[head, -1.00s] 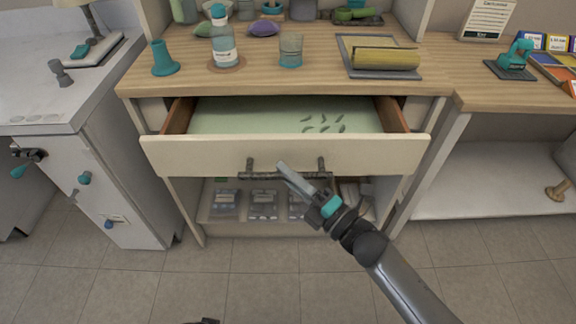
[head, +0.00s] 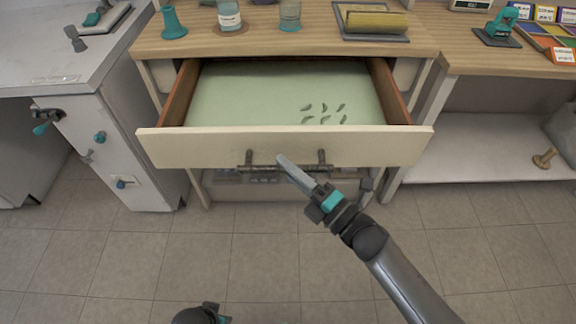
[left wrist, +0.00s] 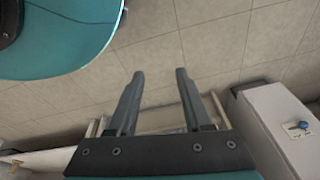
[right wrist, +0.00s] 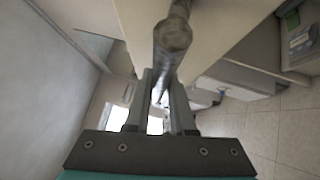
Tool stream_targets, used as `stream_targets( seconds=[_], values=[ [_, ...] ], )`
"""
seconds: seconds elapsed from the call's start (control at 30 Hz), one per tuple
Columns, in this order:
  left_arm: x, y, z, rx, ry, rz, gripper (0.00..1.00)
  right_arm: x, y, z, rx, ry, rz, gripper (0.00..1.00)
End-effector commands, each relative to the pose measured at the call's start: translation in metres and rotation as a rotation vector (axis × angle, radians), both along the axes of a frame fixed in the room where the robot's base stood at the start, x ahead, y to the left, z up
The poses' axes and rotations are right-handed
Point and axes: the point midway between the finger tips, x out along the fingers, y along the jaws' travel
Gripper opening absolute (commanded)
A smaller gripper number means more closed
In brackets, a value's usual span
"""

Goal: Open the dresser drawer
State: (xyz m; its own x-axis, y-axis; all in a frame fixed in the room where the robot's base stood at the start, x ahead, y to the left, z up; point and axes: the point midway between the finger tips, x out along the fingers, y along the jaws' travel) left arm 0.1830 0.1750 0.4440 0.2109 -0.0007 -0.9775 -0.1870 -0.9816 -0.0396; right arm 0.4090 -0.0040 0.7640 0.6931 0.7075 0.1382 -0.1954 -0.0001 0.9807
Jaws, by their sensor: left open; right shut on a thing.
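The dresser drawer (head: 200,147) stands pulled out, showing its pale green bottom (head: 240,92) with several small dark leaf-like marks. A dark bar handle (head: 262,168) runs across its cream front. My right gripper (head: 282,160) is at the middle of this handle. In the right wrist view its fingers (right wrist: 162,90) are shut on the handle (right wrist: 172,40). My left gripper (left wrist: 158,75) is open and empty over the floor, away from the drawer. In the head view only a dark part of my left arm shows at the bottom edge.
The wooden dresser top (head: 300,45) holds a teal cone-shaped item (head: 172,22), a bottle (head: 229,15), a glass (head: 290,14) and a yellow roll (head: 376,21) on a tray. A white cabinet (head: 130,160) stands left. Tiled floor (head: 240,260) in front is clear.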

Motion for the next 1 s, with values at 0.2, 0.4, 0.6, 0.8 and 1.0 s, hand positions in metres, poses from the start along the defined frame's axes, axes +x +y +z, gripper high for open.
stream_targets(
  seconds=[0.2, 0.4, 0.6, 0.8, 1.0],
  values=[
    [0.000, 0.000, 0.000, 0.000, 0.000, 0.000, 0.50, 0.000, 0.000, 0.000, -0.001, 0.000, 0.000, 0.40],
    [0.000, 0.000, 0.000, 0.000, 0.000, 0.000, 0.50, 0.000, 0.000, 0.000, -0.001, 0.001, 0.000, 0.52],
    [0.000, 0.000, 0.000, 0.000, 0.000, 0.000, 0.50, 0.000, 0.000, 0.000, 0.000, 0.000, 0.000, 0.52],
    [0.001, 0.000, 0.001, 0.000, -0.002, 0.000, 0.50, -0.004, -0.004, -0.001, -0.001, 0.001, -0.001, 0.52],
    [-0.008, 0.007, -0.008, 0.008, 0.006, -0.003, 0.50, -0.026, -0.027, -0.006, -0.003, 0.006, -0.002, 0.52]
  ],
)
